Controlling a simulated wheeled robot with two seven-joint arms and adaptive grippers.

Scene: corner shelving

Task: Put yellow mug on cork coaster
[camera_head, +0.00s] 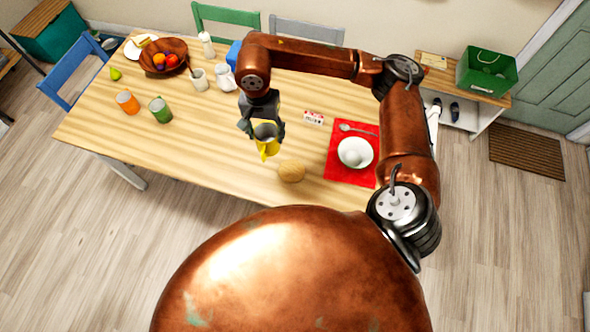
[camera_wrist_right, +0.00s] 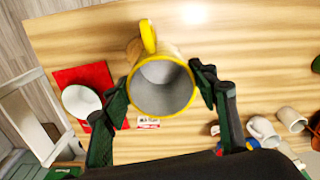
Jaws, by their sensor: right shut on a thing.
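The yellow mug (camera_head: 270,148) is in my right gripper (camera_head: 263,131), over the front part of the wooden table. The right wrist view looks down into the grey inside of the mug (camera_wrist_right: 163,88), with its yellow rim and handle at the top; my right gripper's fingers (camera_wrist_right: 163,92) press on its two sides. The mug appears upright and held above the table. A round tan thing, apparently the cork coaster (camera_head: 291,171), lies near the table's front edge, just right of the mug. The mug partly hides it in the right wrist view (camera_wrist_right: 133,48). My left gripper is not in view.
A red mat (camera_head: 336,165) with a white bowl (camera_head: 355,152) and a spoon lies to the right. A small red-and-white box (camera_head: 314,118) stands behind the coaster. Orange and green cups, white jars and a fruit bowl (camera_head: 150,64) stand left. The front-left table is clear.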

